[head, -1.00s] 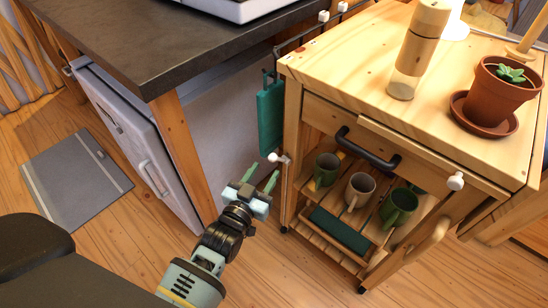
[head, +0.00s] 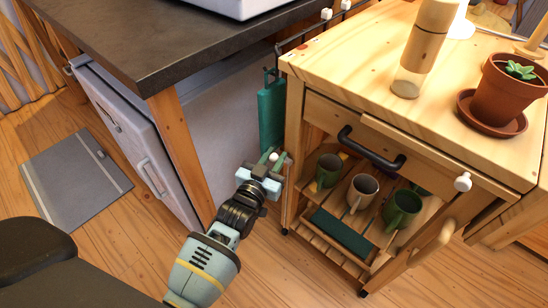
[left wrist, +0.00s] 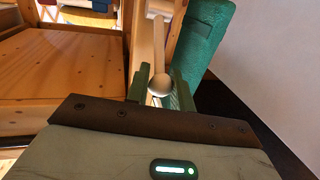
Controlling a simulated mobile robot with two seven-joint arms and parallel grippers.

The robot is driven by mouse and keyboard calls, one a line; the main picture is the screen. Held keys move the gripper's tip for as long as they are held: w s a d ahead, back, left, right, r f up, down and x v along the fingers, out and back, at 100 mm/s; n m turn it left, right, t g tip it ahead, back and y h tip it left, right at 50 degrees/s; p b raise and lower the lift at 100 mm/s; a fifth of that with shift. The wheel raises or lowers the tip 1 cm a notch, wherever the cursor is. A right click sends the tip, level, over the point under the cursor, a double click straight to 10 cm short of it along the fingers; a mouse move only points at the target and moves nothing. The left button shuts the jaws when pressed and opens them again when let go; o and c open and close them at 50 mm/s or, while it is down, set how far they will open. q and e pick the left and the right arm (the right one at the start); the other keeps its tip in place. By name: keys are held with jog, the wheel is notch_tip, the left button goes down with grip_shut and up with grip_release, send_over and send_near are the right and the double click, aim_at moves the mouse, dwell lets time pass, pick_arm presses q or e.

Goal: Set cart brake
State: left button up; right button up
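The wooden cart (head: 335,75) stands right of the dark counter. A small lever with a pale ball knob (head: 287,159) sits on its front left post; I take this as the brake. In the left wrist view the pale lever (left wrist: 159,50) ends in the ball knob (left wrist: 159,85). My left gripper (head: 270,156) is at the knob. In the left wrist view its green fingers (left wrist: 161,88) are apart, one on each side of the knob. Firm contact is not clear. My right gripper is in neither view.
On the cart top stand a bottle (head: 425,45) and a potted plant (head: 501,95). Mugs (head: 362,190) sit on the shelf below a dark drawer handle (head: 370,150). A green cloth-like thing (head: 271,115) hangs beside the lever.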

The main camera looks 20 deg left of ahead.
pick_arm(q)
grip_shut()
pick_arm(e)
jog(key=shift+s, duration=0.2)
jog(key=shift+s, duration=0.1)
